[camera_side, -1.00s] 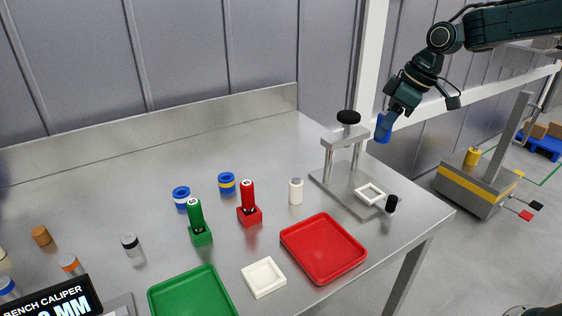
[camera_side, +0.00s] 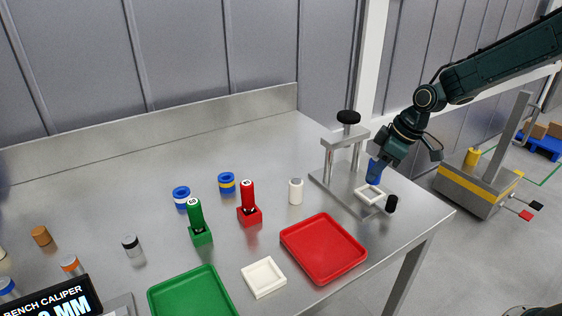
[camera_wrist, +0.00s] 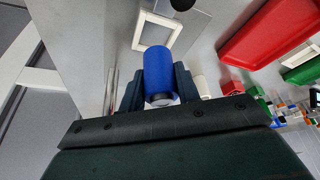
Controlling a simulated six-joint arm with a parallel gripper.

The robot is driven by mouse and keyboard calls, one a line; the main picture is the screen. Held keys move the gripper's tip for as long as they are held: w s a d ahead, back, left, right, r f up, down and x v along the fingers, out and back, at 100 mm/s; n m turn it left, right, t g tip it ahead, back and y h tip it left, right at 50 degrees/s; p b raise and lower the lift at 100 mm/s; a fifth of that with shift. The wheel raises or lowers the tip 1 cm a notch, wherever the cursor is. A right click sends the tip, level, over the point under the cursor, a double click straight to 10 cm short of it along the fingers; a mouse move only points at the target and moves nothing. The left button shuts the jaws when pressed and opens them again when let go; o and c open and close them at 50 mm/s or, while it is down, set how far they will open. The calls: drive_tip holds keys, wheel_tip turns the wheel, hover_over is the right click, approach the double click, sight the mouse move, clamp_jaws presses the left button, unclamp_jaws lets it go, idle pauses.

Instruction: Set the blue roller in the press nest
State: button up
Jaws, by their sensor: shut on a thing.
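The blue roller (camera_side: 374,172) is held upright or nearly so in my gripper (camera_side: 377,160), which is shut on it. In the wrist view the roller (camera_wrist: 160,73) sits between the two dark fingers of my gripper (camera_wrist: 168,82). The press nest is a white square frame (camera_side: 362,197) on the press base plate. The roller is just above the back part of the nest in the side view. The nest also shows in the wrist view (camera_wrist: 138,38), beyond the roller's far end. The roller's bottom appears slightly above the nest; exact contact is hard to tell.
The press (camera_side: 347,140) with its posts and black knob stands left of my gripper. A black handle (camera_side: 391,203) is beside the nest. A red tray (camera_side: 322,248), a white cylinder (camera_side: 296,191) and a red plug gauge (camera_side: 248,200) are further left.

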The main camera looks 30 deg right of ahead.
drive_tip(key=shift+f, duration=1.9)
drive_tip(key=shift+f, duration=0.2)
drive_tip(key=o, duration=1)
drive_tip(key=shift+r, duration=0.1)
drive_tip(key=shift+v, duration=6.1)
drive_tip(key=shift+a+r, duration=0.1)
drive_tip(key=shift+a, duration=0.05)
